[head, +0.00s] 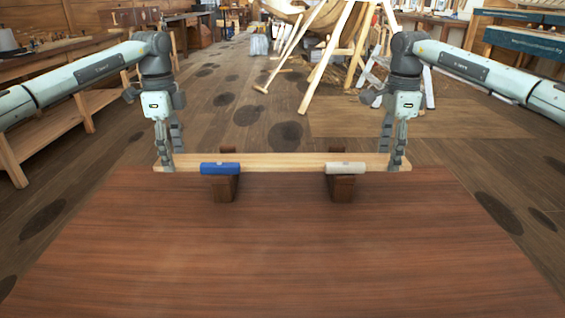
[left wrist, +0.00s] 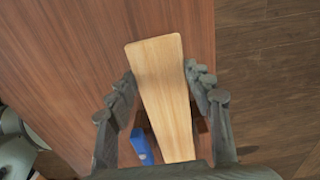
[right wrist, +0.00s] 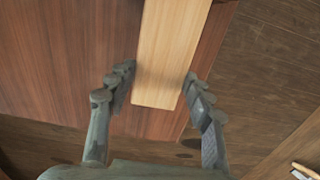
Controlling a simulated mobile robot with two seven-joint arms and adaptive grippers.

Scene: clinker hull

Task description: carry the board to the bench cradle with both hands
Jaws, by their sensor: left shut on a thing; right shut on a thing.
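The pale wooden board (head: 283,161) lies level across the picture at the far edge of the bench. My left gripper (head: 168,158) is shut on its left end and my right gripper (head: 395,160) on its right end. The board shows between the fingers in the left wrist view (left wrist: 163,90) and the right wrist view (right wrist: 168,55). The bench cradle has two dark brown blocks, left (head: 223,189) and right (head: 342,189). The board is at the cradle blocks, behind a blue roll and a white roll; I cannot tell whether it touches them.
The blue roll (head: 220,168) and white roll (head: 346,168) lie at the block tops. The brown bench top (head: 285,250) is clear in front. Wooden trestle legs (head: 325,60) and a hull stand behind on the plank floor. A low wooden bench (head: 60,125) is at left.

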